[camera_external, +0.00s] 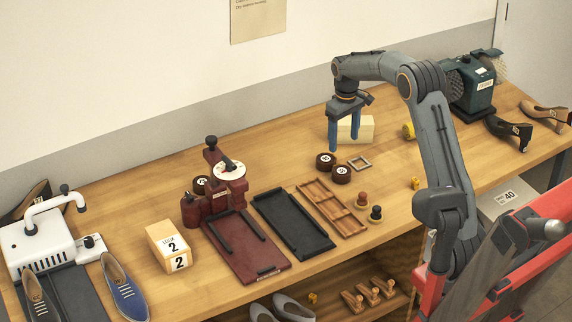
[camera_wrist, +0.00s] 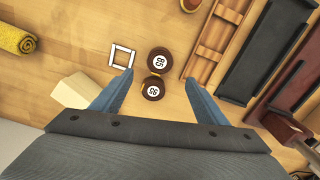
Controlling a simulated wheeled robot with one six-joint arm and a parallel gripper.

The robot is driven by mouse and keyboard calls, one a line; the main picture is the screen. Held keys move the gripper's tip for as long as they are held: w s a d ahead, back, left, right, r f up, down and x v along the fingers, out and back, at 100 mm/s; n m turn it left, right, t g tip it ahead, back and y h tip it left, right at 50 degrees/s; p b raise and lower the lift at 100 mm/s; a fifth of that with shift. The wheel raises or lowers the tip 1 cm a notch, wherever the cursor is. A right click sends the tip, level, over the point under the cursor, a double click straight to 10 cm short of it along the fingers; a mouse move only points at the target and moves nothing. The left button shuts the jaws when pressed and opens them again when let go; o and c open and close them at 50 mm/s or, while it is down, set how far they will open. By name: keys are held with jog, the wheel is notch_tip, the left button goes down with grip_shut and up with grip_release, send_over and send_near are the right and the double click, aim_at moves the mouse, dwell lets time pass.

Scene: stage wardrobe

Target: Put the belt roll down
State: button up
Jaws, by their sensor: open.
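Two dark brown belt rolls with round white number labels stand close together on the bench, the rear one (camera_external: 326,160) and the front one (camera_external: 342,174). In the wrist view one roll (camera_wrist: 159,60) reads 85 and the other (camera_wrist: 153,89) appears to read 95. My gripper (camera_external: 344,144) is open and empty, fingers pointing down, above the bench near the rolls.
A cream block (camera_external: 355,129) stands behind my fingers. A yellow cloth roll (camera_external: 408,131) lies to the right. A wooden tray (camera_external: 332,206), a black tray (camera_external: 291,225) and the red press (camera_external: 243,250) are in front and left. Bare bench lies left of the rolls.

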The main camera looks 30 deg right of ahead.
jog(key=s+a+f, duration=0.2)
jog(key=s+a, duration=0.3)
jog(key=s, duration=0.7)
jog(key=shift+s+m, duration=0.15)
jog(key=shift+m, duration=0.25)
jog(key=shift+o, duration=0.5)
jog(key=s+a+f, duration=0.2)
jog(key=s, duration=0.8)
jog(key=s+a+f+m+t, duration=0.1)
jog(key=s+a+f, duration=0.1)
jog(key=s, duration=0.7)
jog(key=shift+s+f, duration=0.4)
jog(key=shift+f, duration=0.2)
